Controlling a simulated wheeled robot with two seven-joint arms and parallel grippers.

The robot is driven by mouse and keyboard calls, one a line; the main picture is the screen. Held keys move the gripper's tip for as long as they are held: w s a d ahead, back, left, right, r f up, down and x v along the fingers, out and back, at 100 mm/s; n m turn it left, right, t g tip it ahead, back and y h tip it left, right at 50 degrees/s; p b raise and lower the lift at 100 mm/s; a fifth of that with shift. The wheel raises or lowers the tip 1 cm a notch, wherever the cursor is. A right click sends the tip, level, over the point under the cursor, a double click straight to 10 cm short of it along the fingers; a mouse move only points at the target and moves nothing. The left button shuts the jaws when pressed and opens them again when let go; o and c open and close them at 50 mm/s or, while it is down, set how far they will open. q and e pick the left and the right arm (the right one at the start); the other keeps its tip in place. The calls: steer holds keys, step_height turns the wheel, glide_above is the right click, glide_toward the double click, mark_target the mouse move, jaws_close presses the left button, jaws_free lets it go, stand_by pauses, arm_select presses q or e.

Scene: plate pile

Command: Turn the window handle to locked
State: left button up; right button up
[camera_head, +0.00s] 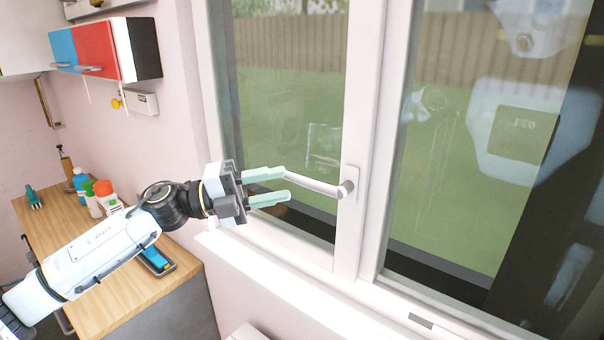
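The white window handle (318,185) sits on the middle frame of the window (357,120). Its lever points left and slightly up from a round grey pivot on a white plate. My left gripper (287,183) is just left of the lever's free end. Its two pale green fingers are apart, one above the other, and point right towards the lever. The lever's tip lies close to the fingertips; I cannot tell whether it is between them or touching. My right gripper is not in view.
A wooden counter (125,290) at the left holds several bottles (104,192) and a blue item in a dark tray (157,262). A red and blue cabinet (97,50) hangs above it. The white window sill (275,275) runs below the handle. The glass shows reflections.

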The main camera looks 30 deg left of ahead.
mark_target(295, 180)
arm_select(q)
steer(key=p+x, duration=0.1)
steer(key=x, duration=0.2)
steer(key=shift+w+d+r, duration=0.2)
steer(key=shift+p+x, duration=0.45)
steer(key=shift+x, duration=0.45)
steer(key=shift+f, duration=0.2)
steer(key=shift+c, duration=0.4)
jaws_close()
